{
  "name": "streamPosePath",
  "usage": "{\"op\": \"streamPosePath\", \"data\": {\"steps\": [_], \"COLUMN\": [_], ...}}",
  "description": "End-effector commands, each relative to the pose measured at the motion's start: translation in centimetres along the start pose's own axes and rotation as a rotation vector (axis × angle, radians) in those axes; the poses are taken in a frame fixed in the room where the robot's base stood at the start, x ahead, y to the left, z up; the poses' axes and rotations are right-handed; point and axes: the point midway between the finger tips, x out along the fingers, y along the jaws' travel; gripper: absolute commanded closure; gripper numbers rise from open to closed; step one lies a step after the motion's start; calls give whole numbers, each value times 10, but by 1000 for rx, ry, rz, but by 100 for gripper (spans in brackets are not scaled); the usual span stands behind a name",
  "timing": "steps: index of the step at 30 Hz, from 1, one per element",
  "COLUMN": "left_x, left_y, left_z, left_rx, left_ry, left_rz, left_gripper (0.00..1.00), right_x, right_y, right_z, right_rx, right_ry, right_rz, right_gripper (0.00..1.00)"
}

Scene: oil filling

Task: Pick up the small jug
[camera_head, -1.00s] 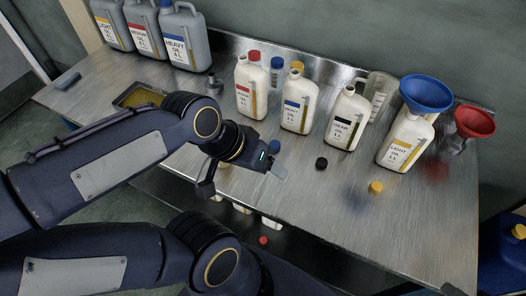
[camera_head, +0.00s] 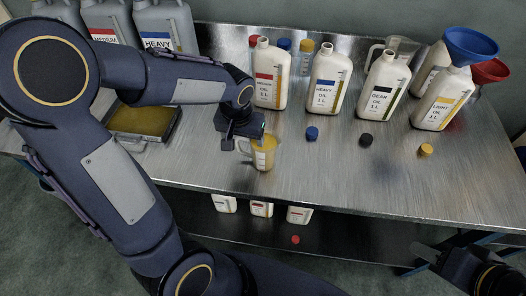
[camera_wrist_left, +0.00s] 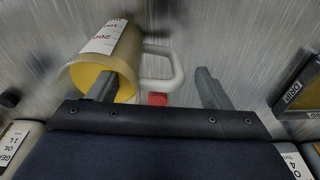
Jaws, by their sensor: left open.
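The small jug (camera_head: 264,156) stands upright on the metal bench near its front edge, with yellow oil in it and its handle to the left. My left gripper (camera_head: 241,139) is open at the jug's handle side. In the left wrist view, the jug (camera_wrist_left: 112,50) lies at upper left, and its pale handle (camera_wrist_left: 178,70) reaches between the open fingers of the left gripper (camera_wrist_left: 155,86). One finger overlaps the jug's mouth; whether it is inside or above the rim I cannot tell. My right gripper (camera_head: 428,256) is low at the right, away from the jug, its jaws unclear.
Oil bottles (camera_head: 270,80) stand behind the jug. Blue (camera_head: 312,133), black (camera_head: 366,140) and yellow (camera_head: 425,150) caps lie to its right. A drip tray (camera_head: 135,143) with yellow oil is at left. A blue funnel (camera_head: 470,45) tops the light oil bottle. The front right bench is clear.

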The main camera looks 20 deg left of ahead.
Motion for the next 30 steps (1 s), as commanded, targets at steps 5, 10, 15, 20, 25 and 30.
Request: {"op": "streamPosePath", "data": {"steps": [5,10,15,20,25,30], "left_x": [25,29,28,28,28,28], "left_y": [-1,-1,-1,-1,-1,-1], "left_z": [1,1,1,1,1,0], "left_rx": [0,0,0,0,0,0], "left_ry": [-3,0,0,0,0,1], "left_rz": [-1,0,0,0,0,1], "left_gripper": [28,28,34,55,78,89], "right_x": [1,1,1,1,1,1], "right_y": [1,1,1,1,1,0], "right_z": [1,1,1,1,1,1], "right_rx": [0,0,0,0,0,0], "right_ry": [0,0,0,0,0,0], "right_rz": [0,0,0,0,0,0], "right_gripper": [64,64,64,64,64,64]}}
